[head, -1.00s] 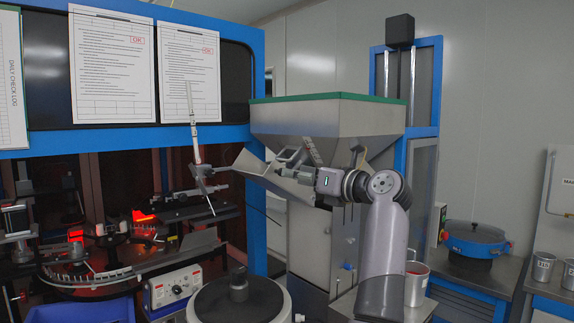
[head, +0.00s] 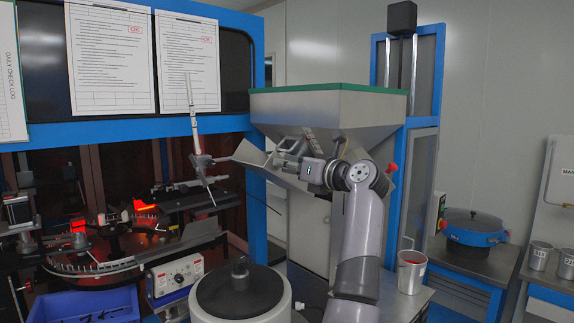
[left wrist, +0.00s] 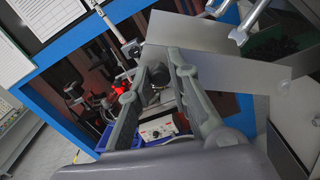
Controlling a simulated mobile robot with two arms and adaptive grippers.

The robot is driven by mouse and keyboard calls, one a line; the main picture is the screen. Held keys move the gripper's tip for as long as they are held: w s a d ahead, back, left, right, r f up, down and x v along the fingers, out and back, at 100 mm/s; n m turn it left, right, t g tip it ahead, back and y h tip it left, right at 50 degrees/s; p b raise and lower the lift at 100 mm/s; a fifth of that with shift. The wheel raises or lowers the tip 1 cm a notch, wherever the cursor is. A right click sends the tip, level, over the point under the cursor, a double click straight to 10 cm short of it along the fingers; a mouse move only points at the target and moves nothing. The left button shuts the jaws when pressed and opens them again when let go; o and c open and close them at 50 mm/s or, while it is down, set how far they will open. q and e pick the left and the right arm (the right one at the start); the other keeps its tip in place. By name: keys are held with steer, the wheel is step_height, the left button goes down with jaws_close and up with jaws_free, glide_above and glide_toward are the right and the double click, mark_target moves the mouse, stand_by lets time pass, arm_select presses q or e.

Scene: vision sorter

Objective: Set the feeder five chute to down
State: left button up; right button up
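An angled sheet-metal chute (head: 250,152) sticks out to the left from the front of a grey hopper (head: 320,108) with a green rim. No feeder number is readable on it. My left gripper (head: 279,157) is at the chute, in front of the hopper. In the left wrist view, its two fingers (left wrist: 160,68) are apart with a gap between them. A flat metal plate (left wrist: 225,68), apparently part of the chute, lies just beyond the fingertips. I cannot tell whether the fingers touch it. My right gripper is not in view.
A round feeder bowl (head: 212,290) stands below the chute, with a control box (head: 175,280) beside it. A thin white jointed stand (head: 195,125) rises left of the chute.

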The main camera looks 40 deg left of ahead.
arm_select(q)
jaws_close()
stand_by(0.4)
